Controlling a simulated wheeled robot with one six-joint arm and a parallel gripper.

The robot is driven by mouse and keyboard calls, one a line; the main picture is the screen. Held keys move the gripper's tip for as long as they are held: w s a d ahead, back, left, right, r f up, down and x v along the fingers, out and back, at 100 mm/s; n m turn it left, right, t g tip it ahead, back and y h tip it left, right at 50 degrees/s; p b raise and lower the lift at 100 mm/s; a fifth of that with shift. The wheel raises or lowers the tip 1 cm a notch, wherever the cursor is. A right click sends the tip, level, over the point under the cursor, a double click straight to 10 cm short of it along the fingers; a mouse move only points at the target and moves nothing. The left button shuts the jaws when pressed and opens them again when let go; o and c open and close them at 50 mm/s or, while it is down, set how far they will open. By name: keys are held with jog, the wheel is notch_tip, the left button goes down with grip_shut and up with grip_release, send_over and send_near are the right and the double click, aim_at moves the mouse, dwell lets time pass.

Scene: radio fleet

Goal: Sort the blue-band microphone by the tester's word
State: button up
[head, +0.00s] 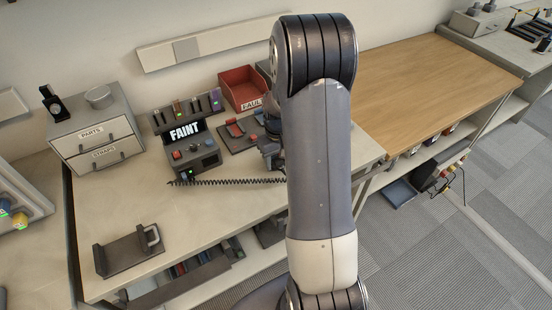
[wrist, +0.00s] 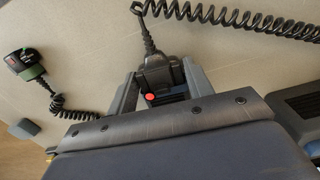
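The tester (head: 190,145) stands on the bench in the head view, its screen reading FAINT and a green light at its front. A coiled cord (head: 230,182) runs from its front toward my arm; a coiled cord also shows in the wrist view (wrist: 235,18). My gripper (wrist: 160,90) has its fingers on both sides of a black microphone (wrist: 158,73) and looks shut on it. A red button shows on or by it. In the head view my arm hides most of the gripper.
A red bin labelled FAULT (head: 243,88) stands behind the tester, partly hidden. A drawer unit (head: 97,135) marked PARTS and STRAPS is left. A dark cradle (head: 130,252) sits at the front left. A green-banded microphone (wrist: 25,64) lies left in the wrist view.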

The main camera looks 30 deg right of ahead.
aim_at(278, 160)
jog(key=c, duration=0.5)
jog(key=shift+r+p, duration=2.05)
jog(key=shift+r, duration=0.95)
